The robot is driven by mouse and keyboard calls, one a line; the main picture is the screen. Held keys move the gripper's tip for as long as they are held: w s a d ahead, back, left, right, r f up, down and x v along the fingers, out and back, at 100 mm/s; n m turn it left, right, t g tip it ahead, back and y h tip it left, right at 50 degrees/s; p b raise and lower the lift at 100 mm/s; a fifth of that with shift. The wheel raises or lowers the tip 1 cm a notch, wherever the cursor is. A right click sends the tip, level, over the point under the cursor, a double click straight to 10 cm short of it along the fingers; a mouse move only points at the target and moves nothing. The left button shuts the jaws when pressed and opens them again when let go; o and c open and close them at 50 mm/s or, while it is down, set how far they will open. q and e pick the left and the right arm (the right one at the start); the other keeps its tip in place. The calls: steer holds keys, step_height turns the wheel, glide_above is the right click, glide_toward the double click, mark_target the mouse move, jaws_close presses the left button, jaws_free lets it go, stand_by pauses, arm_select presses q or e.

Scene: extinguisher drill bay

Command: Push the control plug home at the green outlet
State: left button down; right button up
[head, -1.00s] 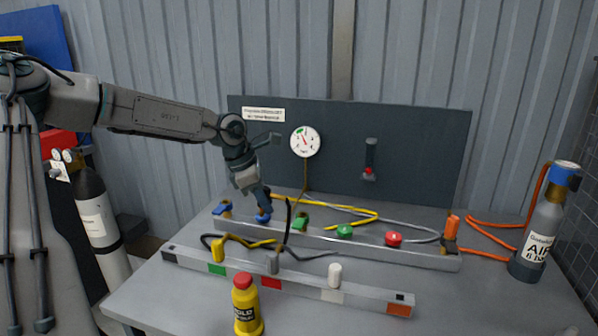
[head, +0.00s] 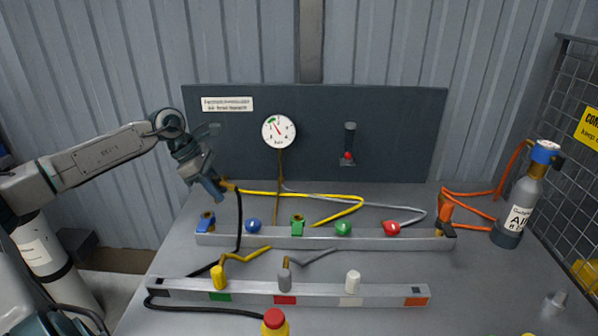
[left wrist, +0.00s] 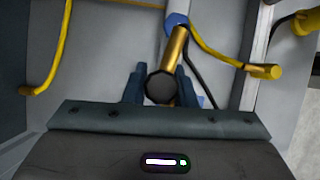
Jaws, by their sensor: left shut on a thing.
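My left gripper (head: 217,190) is shut on the control plug (head: 229,186), a brass piece with a black hose hanging from it. The gripper is in the air, left of and above the green outlet (head: 297,226), which is a green block with a brass port on the back rail. The plug is apart from the outlet. In the left wrist view, the brass plug (left wrist: 174,48) lies between the two fingers (left wrist: 160,88), its dark round end toward the camera. The outlet cannot be made out there.
The front rail (head: 320,292) holds yellow, grey and white plugs. A red-capped bottle (head: 274,323) stands in front.

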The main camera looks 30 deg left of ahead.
arm_select(q)
steer(key=shift+w+d+f+m+h+p, duration=0.15)
steer(key=shift+w+d+m+p, duration=0.2)
steer(key=shift+d+p, duration=0.25)
steer(key=shift+w+d+f+m+h+p, duration=0.15)
steer(key=shift+w+d+m+p, duration=0.15)
steer(key=shift+d+p, duration=0.25)
steer(key=shift+m+g+h, duration=0.3)
steer(key=shift+m, duration=0.25)
steer(key=d, duration=0.1)
steer(key=w+d+p, duration=0.1)
steer(key=d, duration=0.1)
steer(key=w+d+p, duration=0.1)
steer(key=shift+w+d+r, duration=0.15)
steer(key=w+d+m+g+p, duration=0.1)
steer(key=w+d, duration=0.4)
steer(key=d, duration=0.6)
steer(key=shift+w+d+m+p, duration=0.15)
steer(key=shift+d+m+p, duration=0.15)
steer(key=shift+m+p, duration=0.65)
arm_select(e)
steer(key=s+f, duration=0.5)
steer(key=s, duration=0.3)
steer(key=s+d+f+g, duration=0.1)
steer(key=s+f, duration=0.5)
steer(key=s, duration=0.3)
steer(key=shift+s+d+f, duration=0.15)
steer(key=shift+s, duration=0.05)
steer(key=shift+f, duration=0.15)
